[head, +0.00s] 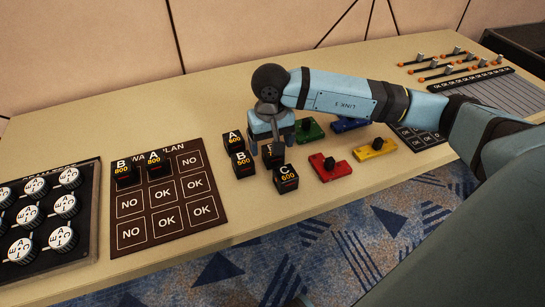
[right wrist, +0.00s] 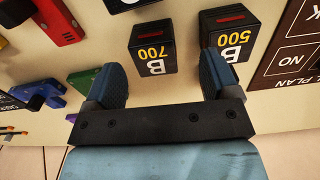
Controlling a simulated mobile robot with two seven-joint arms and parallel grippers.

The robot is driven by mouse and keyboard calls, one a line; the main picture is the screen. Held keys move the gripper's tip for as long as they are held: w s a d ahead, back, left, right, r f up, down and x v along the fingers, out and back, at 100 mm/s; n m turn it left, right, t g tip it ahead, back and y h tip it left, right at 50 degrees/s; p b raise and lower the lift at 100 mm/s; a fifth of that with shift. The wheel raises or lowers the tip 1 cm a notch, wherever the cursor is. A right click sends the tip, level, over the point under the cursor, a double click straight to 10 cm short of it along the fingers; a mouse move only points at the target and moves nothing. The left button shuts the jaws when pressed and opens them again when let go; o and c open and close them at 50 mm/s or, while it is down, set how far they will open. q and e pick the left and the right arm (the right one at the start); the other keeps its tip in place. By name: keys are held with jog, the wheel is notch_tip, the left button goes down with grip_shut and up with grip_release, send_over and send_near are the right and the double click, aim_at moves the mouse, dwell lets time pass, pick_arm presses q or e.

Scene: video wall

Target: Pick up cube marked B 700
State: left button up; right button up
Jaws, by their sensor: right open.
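The black cube marked B 700 (right wrist: 153,47) shows whole in the right wrist view, ahead of my right gripper (right wrist: 163,80) and in line with the gap between its fingers. In the head view my right gripper (head: 271,143) is above the cube group and hides most of the B 700 cube (head: 273,156). The gripper is open and empty, with fingers on either side of the cube's line. I cannot tell whether a finger touches anything. My left gripper is not in view.
The B 500 cube (right wrist: 231,36) is close beside one finger; it also shows in the head view (head: 243,165). The C 600 cube (head: 286,178) and an A cube (head: 233,142) stand nearby. Coloured blocks, red (head: 330,167) and yellow (head: 375,149), lie right; a wall plan board (head: 180,238) lies left.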

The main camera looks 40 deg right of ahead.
aim_at(271, 161)
jog(key=f, duration=0.1)
jog(key=f+b, duration=0.1)
jog(key=f, duration=0.3)
jog(key=shift+w+d+f, duration=0.2)
jog(key=shift+d, duration=0.2)
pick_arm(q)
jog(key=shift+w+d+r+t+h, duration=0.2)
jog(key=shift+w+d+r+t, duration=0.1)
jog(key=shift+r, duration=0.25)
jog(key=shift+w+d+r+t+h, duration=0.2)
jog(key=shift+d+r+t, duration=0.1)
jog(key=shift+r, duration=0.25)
pick_arm(e)
jog(key=c, duration=1)
